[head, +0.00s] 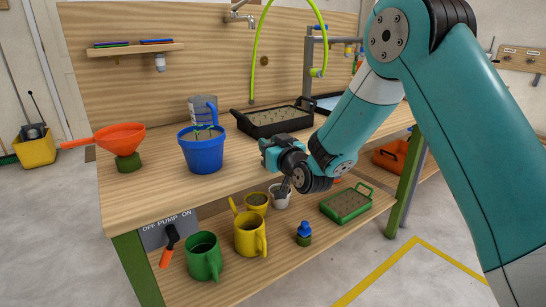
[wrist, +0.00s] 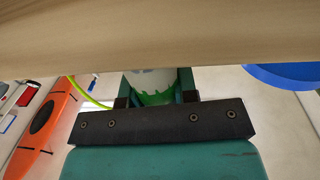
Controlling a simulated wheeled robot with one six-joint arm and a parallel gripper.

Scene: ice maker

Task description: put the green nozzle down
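My gripper (head: 268,154) is low over the front part of the workbench top, right of the blue pot. In the wrist view, the green nozzle (wrist: 152,98), green with a whitish part, fills the gap between the two fingers of my gripper (wrist: 154,88). The fingers look closed on its sides. The wooden surface cuts off its far end, so I cannot tell whether it touches the bench. In the head view my gripper hides it.
The blue pot (head: 203,153) stands left of my gripper, with an orange funnel (head: 119,138) farther left. A black seed tray (head: 272,121) is behind. Green (head: 203,260) and yellow (head: 250,238) jugs stand on the lower shelf. The front-left bench top (head: 160,193) is bare.

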